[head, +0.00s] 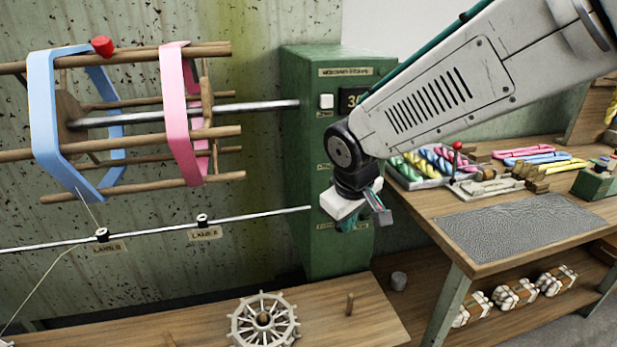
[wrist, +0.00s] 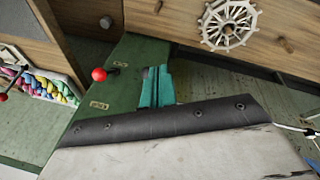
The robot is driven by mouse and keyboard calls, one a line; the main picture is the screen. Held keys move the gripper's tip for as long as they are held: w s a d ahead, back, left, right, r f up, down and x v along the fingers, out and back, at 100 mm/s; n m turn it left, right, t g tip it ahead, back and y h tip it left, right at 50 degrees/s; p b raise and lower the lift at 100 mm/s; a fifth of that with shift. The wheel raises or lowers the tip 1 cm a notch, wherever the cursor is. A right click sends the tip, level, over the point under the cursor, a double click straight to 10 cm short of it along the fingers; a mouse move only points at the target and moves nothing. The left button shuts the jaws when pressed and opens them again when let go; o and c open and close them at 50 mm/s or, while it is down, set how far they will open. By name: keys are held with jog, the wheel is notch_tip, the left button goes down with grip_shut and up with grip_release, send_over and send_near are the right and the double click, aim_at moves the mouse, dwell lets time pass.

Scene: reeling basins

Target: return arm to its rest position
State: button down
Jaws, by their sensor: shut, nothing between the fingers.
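My gripper (head: 350,224) hangs at the end of my arm in front of the green cabinet (head: 310,130) in the head view, pointing down. Its white body and part of its teal fingers show, with the arm reaching in from the upper right. In the wrist view my gripper (wrist: 156,86) shows as two teal fingers close together with nothing between them. My own pale housing with a dark band fills the bottom of the wrist view.
A reel with a blue band (head: 42,110) and a pink band (head: 175,110) is at left. A spoked wheel (head: 263,318) lies on the low wooden bench (head: 370,310). The workbench (head: 450,225) at right holds coloured skeins (head: 435,160) and a grey mat (head: 515,225).

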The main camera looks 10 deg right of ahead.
jog(key=s+d+r+m, duration=0.2)
jog(key=s+d, duration=0.1)
jog(key=s, duration=0.4)
jog(key=s+d+r+m+g, duration=0.1)
jog(key=s+d+r+m, duration=0.1)
jog(key=s, duration=0.6)
jog(key=s+d+r+m+g+y, duration=0.1)
jog(key=s+d+r, duration=0.2)
jog(key=s+d, duration=0.2)
jog(key=shift+s+m, duration=0.4)
jog(key=shift+s, duration=0.85)
